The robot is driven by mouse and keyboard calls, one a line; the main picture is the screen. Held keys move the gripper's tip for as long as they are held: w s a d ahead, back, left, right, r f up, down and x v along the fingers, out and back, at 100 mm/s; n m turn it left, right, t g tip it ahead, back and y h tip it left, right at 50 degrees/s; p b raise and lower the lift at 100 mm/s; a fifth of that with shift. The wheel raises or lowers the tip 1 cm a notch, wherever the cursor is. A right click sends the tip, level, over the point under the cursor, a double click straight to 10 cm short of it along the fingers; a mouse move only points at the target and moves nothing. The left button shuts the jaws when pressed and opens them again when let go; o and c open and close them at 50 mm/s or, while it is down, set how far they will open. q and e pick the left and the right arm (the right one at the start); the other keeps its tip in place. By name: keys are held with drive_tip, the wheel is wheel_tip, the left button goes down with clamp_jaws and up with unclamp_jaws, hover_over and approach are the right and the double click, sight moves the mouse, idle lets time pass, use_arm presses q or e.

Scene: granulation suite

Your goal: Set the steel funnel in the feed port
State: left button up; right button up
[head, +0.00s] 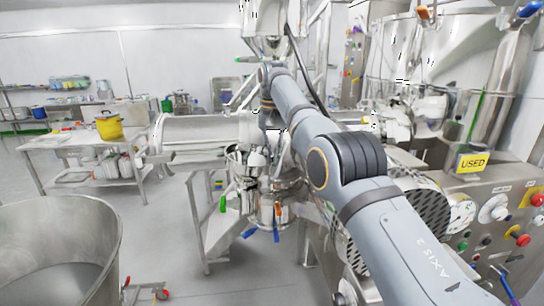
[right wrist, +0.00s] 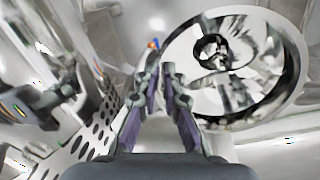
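The steel funnel (right wrist: 288,75) shows in the right wrist view as a shiny, wide round bowl with a dark hole near its middle. My right gripper (right wrist: 161,74) has its two fingers close together at the left edge of the funnel's rim. They look shut on that rim, though the contact itself is small and blurred. In the head view my right arm reaches forward over the steel machinery, and its forearm hides part of it. I cannot single out the feed port. My left gripper is in neither view.
A control panel (head: 452,208) with coloured buttons and a yellow USED sign (head: 472,163) stands at the right. A large steel bowl (head: 100,215) is at the lower left. A yellow pot (head: 109,127) stands on a table (head: 55,142) behind.

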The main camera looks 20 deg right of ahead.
drive_tip(key=o, duration=0.3)
drive_tip(key=shift+w+f, duration=0.15)
drive_tip(key=shift+f, duration=0.05)
drive_tip(key=shift+o, duration=0.2)
drive_tip(key=shift+r, duration=0.1)
drive_tip(key=shift+d+r, duration=0.1)
